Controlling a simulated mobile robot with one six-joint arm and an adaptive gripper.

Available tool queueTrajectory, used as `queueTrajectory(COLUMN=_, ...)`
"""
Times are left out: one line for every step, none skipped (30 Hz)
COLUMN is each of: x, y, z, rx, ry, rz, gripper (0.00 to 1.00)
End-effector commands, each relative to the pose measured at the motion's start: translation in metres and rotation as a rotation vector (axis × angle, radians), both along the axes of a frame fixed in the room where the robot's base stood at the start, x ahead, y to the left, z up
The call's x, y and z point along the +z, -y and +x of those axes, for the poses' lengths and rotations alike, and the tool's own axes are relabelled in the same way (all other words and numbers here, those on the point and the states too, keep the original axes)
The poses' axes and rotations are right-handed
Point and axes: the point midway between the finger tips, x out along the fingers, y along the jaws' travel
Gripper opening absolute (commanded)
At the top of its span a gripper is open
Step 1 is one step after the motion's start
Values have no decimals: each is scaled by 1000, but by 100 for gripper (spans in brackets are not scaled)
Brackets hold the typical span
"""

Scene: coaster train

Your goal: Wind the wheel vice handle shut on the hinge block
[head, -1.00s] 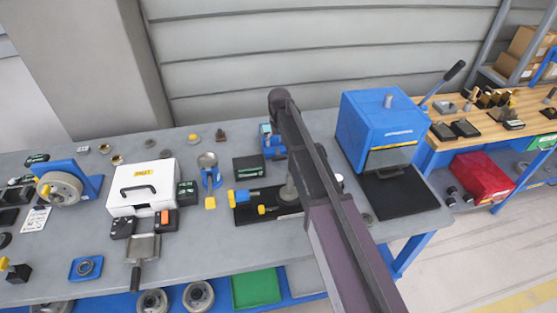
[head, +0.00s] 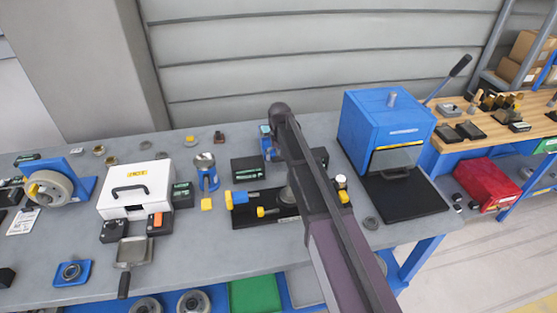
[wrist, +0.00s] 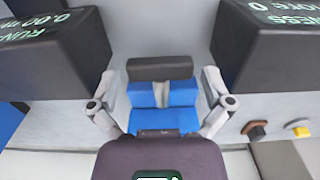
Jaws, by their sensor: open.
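In the wrist view a blue body (wrist: 163,118) with a dark block (wrist: 160,69) and a pale slotted middle lies between my gripper's fingers (wrist: 160,98). It looks like the vice, but I cannot tell its handle or the hinge block apart. My gripper is open, its fingers spread to either side; whether they touch it is not clear. In the head view part of the blue body (head: 269,150) shows left of my arm, and my fingers are hidden. At the bench's far left stands a blue stand (head: 80,187) with a grey wheel (head: 48,190).
Black display boxes flank the gripper, one on the left (wrist: 52,55) and one on the right (wrist: 265,45). Bare bench (head: 215,245) shows in front.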

Motion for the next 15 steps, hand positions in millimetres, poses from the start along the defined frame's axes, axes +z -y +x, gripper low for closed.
queueTrajectory(x=-2, y=0, z=0, rx=0, ry=0, rz=0, gripper=100)
queueTrajectory(x=-2, y=0, z=0, rx=0, ry=0, rz=0, gripper=100)
queueTrajectory(x=-2, y=0, z=0, rx=0, ry=0, rz=0, gripper=100)
queueTrajectory(x=-2, y=0, z=0, rx=0, ry=0, rz=0, gripper=100)
queueTrajectory(x=-2, y=0, z=0, rx=0, ry=0, rz=0, gripper=100)
queueTrajectory(x=-2, y=0, z=0, rx=0, ry=0, rz=0, gripper=100)
queueTrajectory(x=-2, y=0, z=0, rx=0, ry=0, rz=0, gripper=100)
queueTrajectory(x=-2, y=0, z=0, rx=0, ry=0, rz=0, gripper=100)
queueTrajectory(x=-2, y=0, z=0, rx=0, ry=0, rz=0, gripper=100)
queueTrajectory(x=-2, y=0, z=0, rx=0, ry=0, rz=0, gripper=100)
queueTrajectory(x=-2, y=0, z=0, rx=0, ry=0, rz=0, gripper=100)
queueTrajectory(x=-2, y=0, z=0, rx=0, ry=0, rz=0, gripper=94)
queueTrajectory(x=-2, y=0, z=0, rx=0, ry=0, rz=0, gripper=85)
queueTrajectory(x=-2, y=0, z=0, rx=0, ry=0, rz=0, gripper=76)
queueTrajectory(x=-2, y=0, z=0, rx=0, ry=0, rz=0, gripper=64)
